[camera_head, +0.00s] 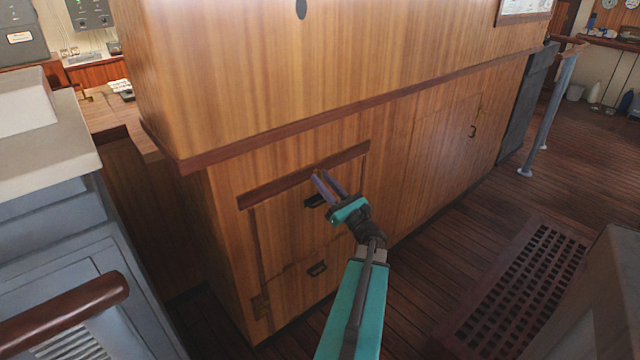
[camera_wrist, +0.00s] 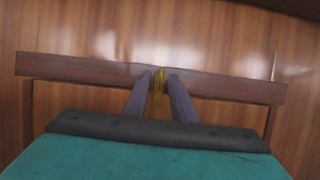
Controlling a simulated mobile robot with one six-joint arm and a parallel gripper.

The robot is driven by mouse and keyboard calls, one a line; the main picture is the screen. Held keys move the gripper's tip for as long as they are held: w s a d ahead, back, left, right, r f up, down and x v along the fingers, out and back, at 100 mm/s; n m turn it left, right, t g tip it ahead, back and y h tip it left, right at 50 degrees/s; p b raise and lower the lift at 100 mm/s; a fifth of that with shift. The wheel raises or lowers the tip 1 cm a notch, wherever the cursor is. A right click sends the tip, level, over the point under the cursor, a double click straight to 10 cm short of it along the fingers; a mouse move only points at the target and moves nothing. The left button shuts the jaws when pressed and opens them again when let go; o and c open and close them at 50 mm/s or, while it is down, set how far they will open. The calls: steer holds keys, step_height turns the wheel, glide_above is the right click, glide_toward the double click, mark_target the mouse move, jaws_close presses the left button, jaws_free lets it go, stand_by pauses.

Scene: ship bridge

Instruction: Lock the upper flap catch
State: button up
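The upper flap (camera_head: 285,230) is a wooden panel low in the cabinet front, under a dark red-brown rail (camera_head: 290,180), with a dark handle (camera_head: 314,201). The small brass-yellow catch (camera_wrist: 158,86) shows at the rail in the wrist view, upright and narrow. My gripper (camera_head: 319,175) reaches up to the rail in the head view. In the wrist view its two grey-purple fingers (camera_wrist: 160,92) stand apart, one on each side of the catch. I cannot tell whether either finger touches it. The fingers largely hide the catch in the head view.
A grey console with a wooden handrail (camera_head: 70,310) stands at left. A floor grating (camera_head: 520,285) and open plank floor lie at right, with another grey unit (camera_head: 595,300) in the corner.

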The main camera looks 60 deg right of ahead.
steer(key=shift+s+a+f, duration=0.15)
steer(key=shift+s+a, duration=0.05)
steer(key=shift+s, duration=0.35)
steer(key=b+v, duration=0.1)
steer(key=v, duration=1.1)
steer(key=shift+s+f, duration=0.2)
steer(key=shift+f, duration=0.05)
steer(key=shift+s+a, duration=0.1)
